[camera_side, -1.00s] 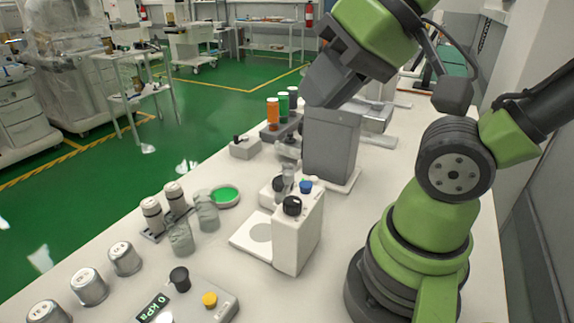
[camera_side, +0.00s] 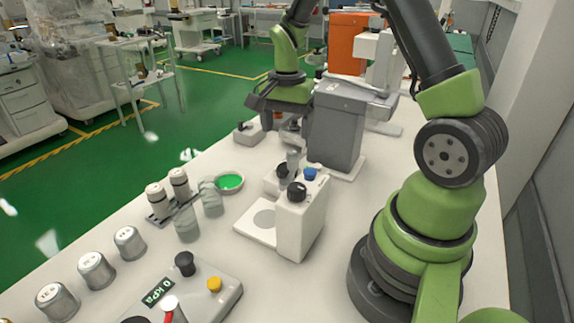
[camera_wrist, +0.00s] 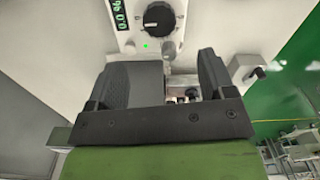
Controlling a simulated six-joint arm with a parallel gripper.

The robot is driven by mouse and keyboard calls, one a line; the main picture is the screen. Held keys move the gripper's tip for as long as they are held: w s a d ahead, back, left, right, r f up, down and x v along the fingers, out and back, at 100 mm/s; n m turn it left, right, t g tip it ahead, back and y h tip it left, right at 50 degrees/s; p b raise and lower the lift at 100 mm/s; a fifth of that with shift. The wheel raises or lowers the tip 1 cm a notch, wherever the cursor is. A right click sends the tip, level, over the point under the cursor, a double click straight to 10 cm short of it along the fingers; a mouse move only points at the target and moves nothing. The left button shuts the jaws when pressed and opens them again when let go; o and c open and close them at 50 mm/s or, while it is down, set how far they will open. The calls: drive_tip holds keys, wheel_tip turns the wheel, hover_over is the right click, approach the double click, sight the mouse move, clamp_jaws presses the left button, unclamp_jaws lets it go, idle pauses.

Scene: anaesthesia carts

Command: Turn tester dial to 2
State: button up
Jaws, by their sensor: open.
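In the wrist view, a round black dial (camera_wrist: 159,20) with pale marks sits on a white panel beside a green-lit readout (camera_wrist: 121,14) showing 0.0 %. The dial is beyond my fingertips and apart from them; its exact setting is too small to read. My gripper (camera_wrist: 165,62) is open and empty, with one dark finger on each side. In the side view, my gripper (camera_side: 284,124) points down over the bench, left of a tall grey box (camera_side: 338,125). I cannot tell which device in the side view carries the 0.0 % dial.
A white unit (camera_side: 300,228) with a black knob (camera_side: 297,192) and blue button (camera_side: 310,174) stands mid-bench. A grey console (camera_side: 226,292) with a 0 kPa readout is in front. A small box (camera_side: 247,133) with a black knob is near my gripper. Canisters (camera_side: 130,242) line the left edge.

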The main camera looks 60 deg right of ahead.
sight(282, 172)
wheel_tip(282, 172, down, 10)
drive_tip(key=shift+d+f, duration=0.1)
idle(0.4)
drive_tip(key=c, duration=0.9)
